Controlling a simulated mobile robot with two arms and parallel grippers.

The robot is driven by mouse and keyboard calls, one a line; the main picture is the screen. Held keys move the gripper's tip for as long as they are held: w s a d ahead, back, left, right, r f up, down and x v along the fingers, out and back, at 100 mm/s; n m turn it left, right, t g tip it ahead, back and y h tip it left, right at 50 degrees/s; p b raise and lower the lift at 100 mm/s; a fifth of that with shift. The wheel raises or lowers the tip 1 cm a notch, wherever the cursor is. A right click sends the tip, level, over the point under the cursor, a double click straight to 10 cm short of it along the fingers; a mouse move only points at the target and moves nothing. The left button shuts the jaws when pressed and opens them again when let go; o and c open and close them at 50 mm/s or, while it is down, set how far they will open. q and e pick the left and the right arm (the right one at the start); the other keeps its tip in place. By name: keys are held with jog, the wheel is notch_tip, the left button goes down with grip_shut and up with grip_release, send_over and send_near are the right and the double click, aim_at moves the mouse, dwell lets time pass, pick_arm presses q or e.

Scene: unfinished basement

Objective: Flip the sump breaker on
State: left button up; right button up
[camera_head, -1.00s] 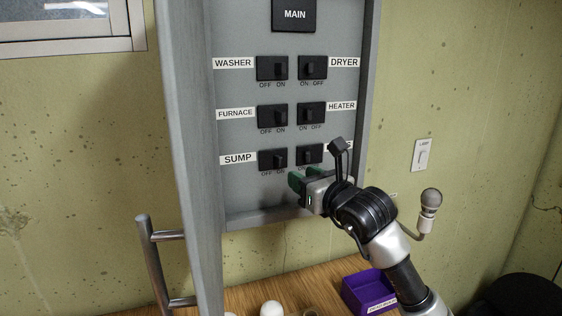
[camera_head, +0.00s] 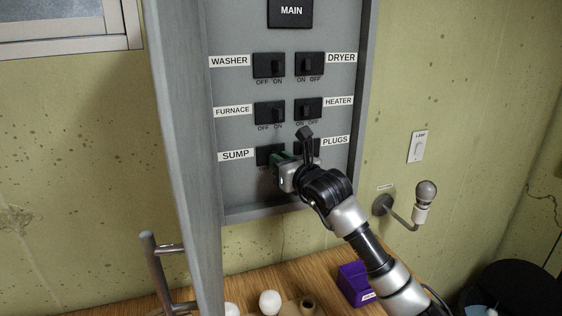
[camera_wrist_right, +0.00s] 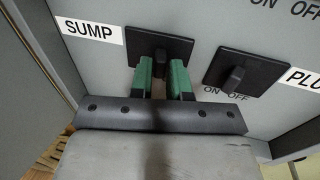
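The sump breaker (camera_head: 266,154) is a black switch beside the SUMP label in the bottom left row of the grey panel. My right gripper (camera_head: 281,159) is at its right side and covers part of it and its OFF/ON marks. In the right wrist view, the sump breaker (camera_wrist_right: 160,44) lies straight ahead of the green fingers (camera_wrist_right: 162,75). The fingers stand apart with a gap between them, and the breaker's lever shows in line with that gap. Whether they touch the lever, and which way it sits, I cannot tell. My left gripper is out of view.
The plugs breaker (camera_wrist_right: 238,74) is close on the right. The open panel door (camera_head: 180,150) stands at left with a handle (camera_head: 160,270). A wooden bench below holds a purple box (camera_head: 356,285) and white round things (camera_head: 269,302). A lamp (camera_head: 425,195) is on the wall at right.

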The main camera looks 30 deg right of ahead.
grip_shut()
jog(key=n+y+b, duration=0.1)
jog(key=b, duration=0.1)
jog(key=d+n+y+b, duration=0.1)
jog(key=y+b, duration=0.1)
jog(key=shift+o, duration=1.6)
grip_release()
jog(key=shift+o, duration=0.7)
jog(key=shift+a+r, duration=0.15)
